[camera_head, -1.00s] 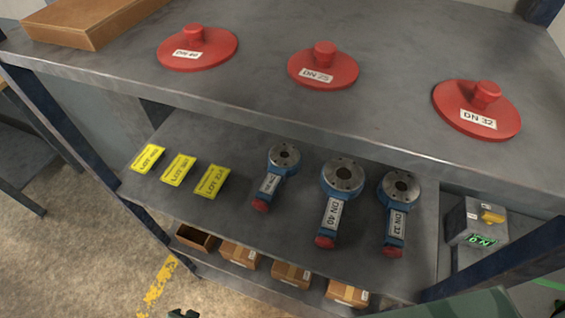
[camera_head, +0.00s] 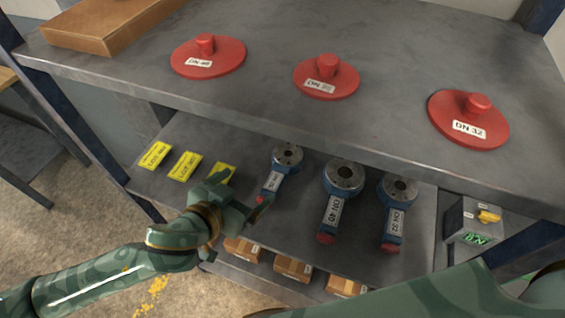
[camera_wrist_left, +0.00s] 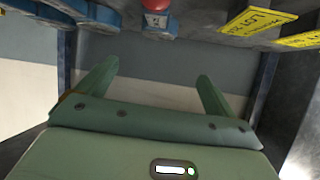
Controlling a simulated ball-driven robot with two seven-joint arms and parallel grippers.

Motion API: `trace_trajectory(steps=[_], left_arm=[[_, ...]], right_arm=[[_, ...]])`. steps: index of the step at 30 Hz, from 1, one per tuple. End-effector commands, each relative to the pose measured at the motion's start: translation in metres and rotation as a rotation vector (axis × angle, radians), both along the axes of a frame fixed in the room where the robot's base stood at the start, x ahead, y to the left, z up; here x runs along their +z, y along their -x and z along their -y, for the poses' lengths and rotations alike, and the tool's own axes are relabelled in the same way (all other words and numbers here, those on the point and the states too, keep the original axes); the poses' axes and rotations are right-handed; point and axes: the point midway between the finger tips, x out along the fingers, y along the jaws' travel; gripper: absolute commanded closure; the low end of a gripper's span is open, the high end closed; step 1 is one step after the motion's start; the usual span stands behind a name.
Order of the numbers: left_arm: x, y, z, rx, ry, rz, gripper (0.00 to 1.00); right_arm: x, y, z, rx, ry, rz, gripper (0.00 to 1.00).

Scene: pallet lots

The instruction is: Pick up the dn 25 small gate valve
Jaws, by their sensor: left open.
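Three blue gate valves with grey flanges and red ends lie on the lower shelf in the head view. The smallest valve (camera_head: 287,157) is leftmost; its label is too small to read. Beside it are the DN 40 valve (camera_head: 344,178) and the DN 32 valve (camera_head: 398,192). My left gripper (camera_head: 240,196) is open and empty at the shelf's front edge, just left of the small valve's red end. In the left wrist view its spread fingers (camera_wrist_left: 155,78) have a red valve end (camera_wrist_left: 156,5) beyond them. My right gripper is out of view.
Yellow lot tags (camera_head: 185,166) lie left of the valves, one partly behind my gripper. The upper shelf (camera_head: 260,100) overhangs them and carries red DN lids (camera_head: 327,78) and a cardboard box (camera_head: 110,28). Small boxes (camera_head: 293,268) sit below. A grey device (camera_head: 473,220) is at right.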

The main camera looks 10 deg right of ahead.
Motion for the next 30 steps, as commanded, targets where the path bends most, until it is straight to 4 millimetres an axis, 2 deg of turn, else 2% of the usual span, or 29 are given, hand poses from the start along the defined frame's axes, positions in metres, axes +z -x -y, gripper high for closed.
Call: trace_trajectory(steps=[3,7,18,26,30], left_arm=[[-0.008,0.0,-0.007,-0.017,0.005,-0.043,0.08],[-0.018,-0.005,-0.004,-0.019,0.011,-0.066,0.08],[-0.06,-0.057,0.049,-0.02,0.011,-0.067,0.08],[-0.07,-0.072,0.064,-0.021,0.011,-0.065,0.08],[-0.084,-0.087,0.079,-0.021,0.008,-0.063,0.08]], right_arm=[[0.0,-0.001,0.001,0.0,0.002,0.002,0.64],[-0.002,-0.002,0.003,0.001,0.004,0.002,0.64],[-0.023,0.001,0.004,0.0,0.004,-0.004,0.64],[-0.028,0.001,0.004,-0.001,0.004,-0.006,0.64],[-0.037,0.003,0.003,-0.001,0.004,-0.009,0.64]])
